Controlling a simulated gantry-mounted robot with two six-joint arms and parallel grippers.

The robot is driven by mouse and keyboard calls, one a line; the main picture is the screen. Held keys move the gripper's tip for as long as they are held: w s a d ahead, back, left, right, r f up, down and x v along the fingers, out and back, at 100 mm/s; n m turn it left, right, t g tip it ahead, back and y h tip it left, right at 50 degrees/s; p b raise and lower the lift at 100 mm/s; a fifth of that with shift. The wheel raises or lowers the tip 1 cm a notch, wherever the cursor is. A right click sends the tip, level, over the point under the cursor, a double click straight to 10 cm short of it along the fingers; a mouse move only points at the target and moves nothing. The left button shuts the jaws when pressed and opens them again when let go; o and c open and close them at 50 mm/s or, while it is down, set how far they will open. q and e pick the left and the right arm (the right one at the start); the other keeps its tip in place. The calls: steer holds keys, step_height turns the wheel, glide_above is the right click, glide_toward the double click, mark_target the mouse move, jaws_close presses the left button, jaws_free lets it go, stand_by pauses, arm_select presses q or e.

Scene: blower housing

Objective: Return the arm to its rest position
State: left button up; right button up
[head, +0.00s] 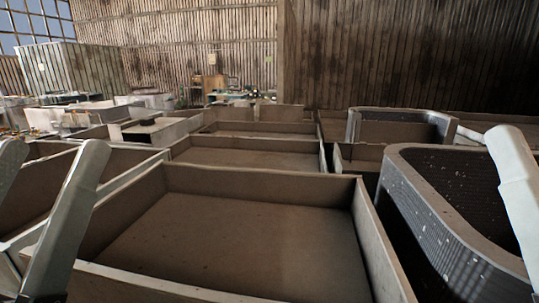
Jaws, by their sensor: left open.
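My left gripper (54,148) shows at the left edge as two pale fingers pointing up, spread well apart. It is open, with nothing between the fingers. It stands in front of the near left boxes and touches no object that I can make out. A single pale part (517,185) of my right arm or gripper shows at the right edge, in front of the dark rounded container. Its other side is cut off, so I cannot tell its jaw state. No blower housing can be made out.
A large empty brown box (250,240) fills the near middle. More open boxes (250,153) stand behind it. A dark rounded container (430,215) stands at the right, with a similar one (400,115) behind it. White items (65,120) clutter the far left. The space above the boxes is free.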

arm_select(q)
step_height(320, 180, up, 40)
steer(key=s+y+p, duration=0.1)
steer(key=s+p, duration=0.1)
steer(key=p, duration=3.5)
steer(key=shift+a+f+t+y+p, duration=0.15)
steer(key=shift+a+t+y+p, duration=0.15)
steer(key=shift+t+y, duration=0.1)
